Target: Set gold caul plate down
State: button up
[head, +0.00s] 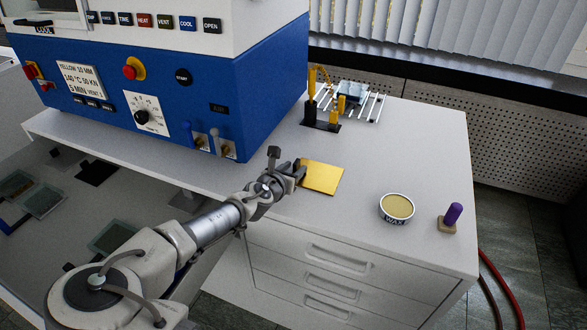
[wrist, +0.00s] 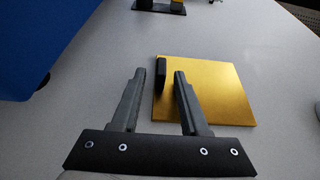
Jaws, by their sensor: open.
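The gold caul plate (head: 322,177) lies flat on the grey bench top, to the right of the blue press. In the wrist view the plate (wrist: 225,95) shows a black tab (wrist: 161,74) at its left edge. My gripper (head: 299,170) is at the plate's left side. In the wrist view my gripper (wrist: 158,76) is open, its two fingers apart on either side of the tab, with nothing clamped between them. The exact gap between fingers and tab is hard to tell.
The blue press (head: 215,85) stands to the left. A wax tin (head: 397,207) and a purple-handled tool (head: 453,214) are at the right. A black stand (head: 321,122) and a wire rack (head: 366,104) are behind. Bench around the plate's front is clear.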

jog(key=shift+r, duration=0.2)
jog(key=p+v, duration=0.3)
jog(key=v, duration=0.8)
jog(key=shift+s+a+r, duration=0.15)
jog(key=shift+s, duration=0.25)
